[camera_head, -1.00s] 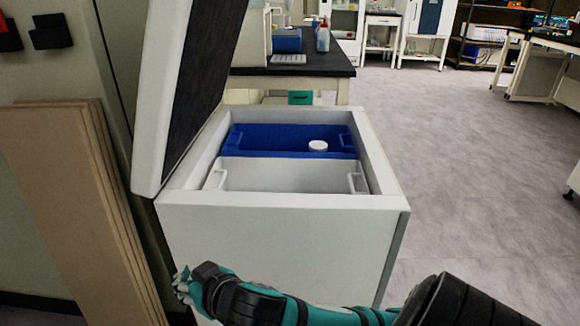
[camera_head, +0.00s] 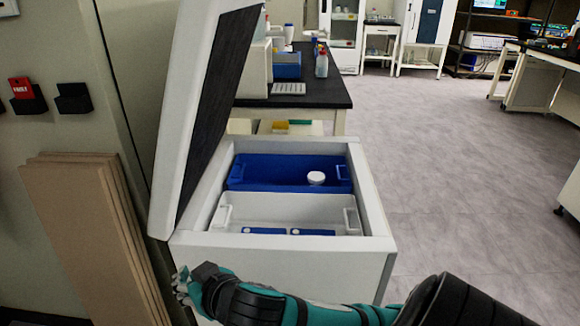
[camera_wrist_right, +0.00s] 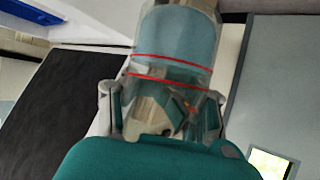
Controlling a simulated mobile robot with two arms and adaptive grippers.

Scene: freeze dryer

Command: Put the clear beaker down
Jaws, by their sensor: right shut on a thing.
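The clear beaker (camera_wrist_right: 178,45) shows in the right wrist view. It is a transparent cylinder with red lines around it and a pale blue-grey tint. My right gripper (camera_wrist_right: 165,112) has its fingers on both sides of it and is shut on it. In the head view my right gripper (camera_head: 184,284) is low at the left, in front of the white chest freezer (camera_head: 290,262). The beaker cannot be made out in the head view. My left gripper is in neither view.
The freezer's lid (camera_head: 190,110) stands open. Inside are a blue bin (camera_head: 265,172) with a white-capped thing (camera_head: 316,178) and a white bin (camera_head: 285,212) with blue items. Brown boards (camera_head: 90,240) lean at left. A black-topped table (camera_head: 325,90) stands behind. Floor at right is clear.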

